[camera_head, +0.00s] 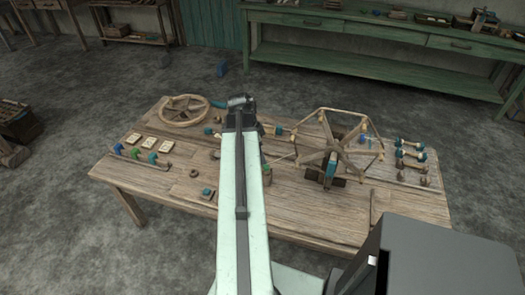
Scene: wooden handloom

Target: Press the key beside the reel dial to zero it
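A wooden reel (334,148) with several spokes stands on the right half of the wooden table (300,219). A blue part (331,165) sits low on its dark stand; I cannot tell whether it is the dial. The key beside the dial is too small to make out. My pale green arm reaches up the middle of the view, over the table. My gripper (238,102) is at its far end, left of the reel and apart from it in the picture. Its fingers are too small to tell open from shut.
A wooden wheel (184,98) lies at the table's back left. Pale cards (142,143) and coloured spools (139,156) are at the left. Several teal-ended bobbins (410,154) line the right.

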